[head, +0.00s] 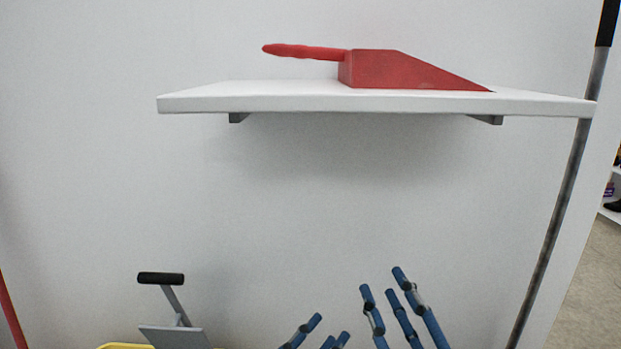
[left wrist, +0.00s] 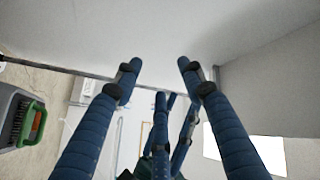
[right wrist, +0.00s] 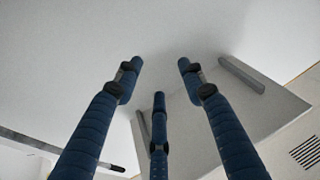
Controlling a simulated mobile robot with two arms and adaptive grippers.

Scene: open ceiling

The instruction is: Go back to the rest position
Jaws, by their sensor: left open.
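My left gripper (head: 322,331) shows low in the head view, only its blue fingertips in frame. In the left wrist view (left wrist: 158,75) its fingers are spread wide with nothing between them. My right gripper (head: 386,285) is just to its right and a little higher, in front of the white wall and below the shelf. In the right wrist view (right wrist: 158,75) its fingers are also spread apart and empty, pointing up near the wall and shelf underside. Some blue fingers of the other gripper show behind the left gripper's fingers in the left wrist view.
A white wall shelf (head: 260,103) holds a red dustpan (head: 410,72). A pole (head: 561,205) leans at the right. A mop wringer (head: 172,335) with a black handle stands low left, by a yellow rim (head: 125,346). A green brush (left wrist: 37,125) shows in the left wrist view.

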